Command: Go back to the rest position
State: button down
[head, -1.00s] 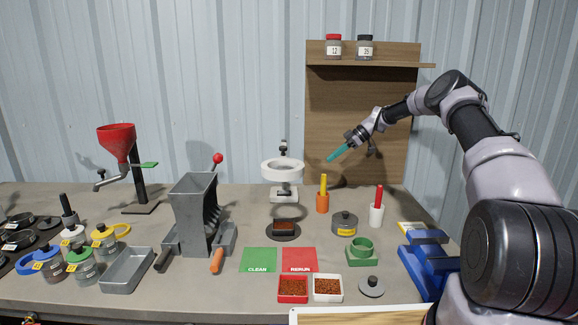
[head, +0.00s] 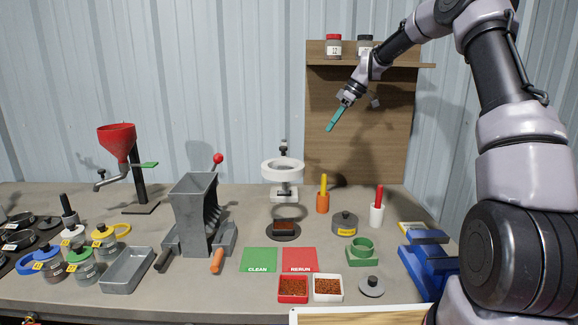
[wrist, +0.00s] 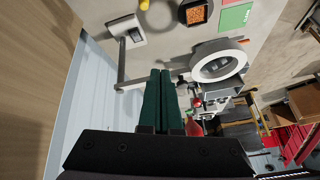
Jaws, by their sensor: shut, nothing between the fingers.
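My gripper (head: 337,115) hangs high above the back of the bench, in front of the wooden back panel (head: 350,150), with its teal fingers pointing down and left. The wrist view also shows the gripper (wrist: 162,80), its two green fingers side by side with nothing between them. No object is near the fingertips. The white ring magnifier (head: 282,170) stands below and to the left of them, well apart; it also shows in the wrist view (wrist: 218,66).
Two jars (head: 333,46) stand on the shelf (head: 395,64), the right one partly hidden by my arm. The bench holds a grey mill (head: 193,205), a red funnel (head: 116,140), a blue vise-like block (head: 428,262) and two small trays (head: 292,299). Air left of my gripper is clear.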

jog(key=s+d+r+m+t+h, duration=0.25)
jog(key=s+r+m, duration=0.25)
jog(key=s+r, duration=0.55)
jog(key=s+d+m+t+h, duration=0.1)
jog(key=s+m, duration=0.5)
jog(key=s, duration=0.9)
jog(key=s+d+r+m+t, duration=0.1)
jog(key=s+d+m+t, duration=0.2)
jog(key=s, duration=1.2)
jog(key=d+m, duration=0.3)
jog(key=shift+s+d+r+m+h, duration=0.2)
jog(key=shift+s+d+m+h, duration=0.1)
jog(key=shift+s+m+h, duration=0.1)
